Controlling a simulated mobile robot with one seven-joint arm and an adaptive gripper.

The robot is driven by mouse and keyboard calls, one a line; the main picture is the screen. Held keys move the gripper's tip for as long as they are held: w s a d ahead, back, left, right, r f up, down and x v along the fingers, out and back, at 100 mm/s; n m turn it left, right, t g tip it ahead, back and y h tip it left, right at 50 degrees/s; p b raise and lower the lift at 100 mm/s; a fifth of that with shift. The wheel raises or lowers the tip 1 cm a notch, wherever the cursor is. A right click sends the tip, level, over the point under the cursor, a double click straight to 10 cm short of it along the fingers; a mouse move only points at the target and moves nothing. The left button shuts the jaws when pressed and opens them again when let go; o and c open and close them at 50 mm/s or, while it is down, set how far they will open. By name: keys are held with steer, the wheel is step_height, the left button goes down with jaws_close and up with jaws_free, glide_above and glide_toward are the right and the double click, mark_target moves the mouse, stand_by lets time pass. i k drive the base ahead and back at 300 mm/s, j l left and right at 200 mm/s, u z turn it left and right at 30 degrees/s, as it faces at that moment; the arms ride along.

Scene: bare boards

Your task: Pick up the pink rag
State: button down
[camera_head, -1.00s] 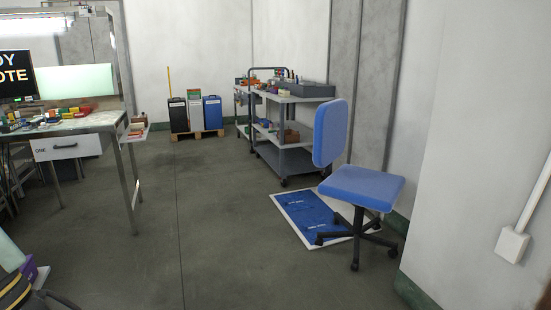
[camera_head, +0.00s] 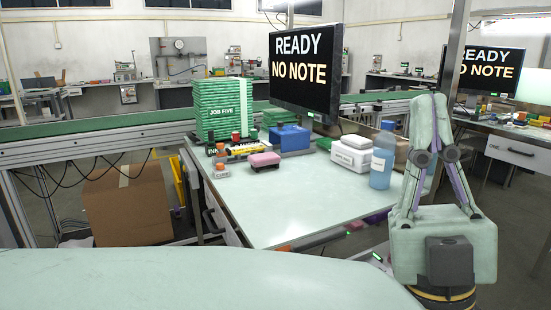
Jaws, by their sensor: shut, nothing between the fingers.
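A small rounded pink item (camera_head: 264,159) with a dark underside lies on the pale worktable (camera_head: 290,205), near its back left part. It is the clearest pink thing on the table, but I cannot tell whether it is cloth. My gripper (camera_head: 432,102) stands upright at the right of the view, fingers pointing up and closed together with nothing between them. It is in front of the table's right end, well to the right of the pink item and apart from it.
Green stacked boxes (camera_head: 220,108), a blue box (camera_head: 290,139), a white box (camera_head: 351,152) and a blue bottle (camera_head: 382,163) stand around the pink item. A monitor (camera_head: 306,72) rises behind. The table's front middle is clear. A cardboard box (camera_head: 128,205) is on the floor at left.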

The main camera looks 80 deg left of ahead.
mark_target(270, 157)
steer(key=k+u, duration=0.1)
steer(key=u, duration=0.35)
steer(key=k+u, duration=0.1)
steer(key=u, duration=1.25)
steer(key=i+l+u, duration=0.1)
steer(key=u, duration=0.3)
steer(key=l+u, duration=0.2)
steer(key=u, duration=0.2)
steer(key=i+j, duration=0.15)
steer(key=j, duration=0.2)
steer(key=i+j, duration=0.15)
steer(key=j, duration=0.2)
steer(key=i+j, duration=0.2)
steer(key=j, duration=0.2)
steer(key=i+j, duration=0.15)
steer(key=j, duration=0.2)
steer(key=i+j, duration=0.15)
steer(key=j, duration=0.2)
steer(key=i+j, duration=0.15)
steer(key=j, duration=0.2)
steer(key=i+j, duration=0.15)
steer(key=j, duration=0.2)
steer(key=i+j+z, duration=0.15)
steer(key=j+z, duration=0.15)
steer(key=j, duration=0.15)
steer(key=i+j+z, duration=0.1)
steer(key=j+z, duration=0.2)
steer(key=j, duration=0.15)
steer(key=z, duration=1.55)
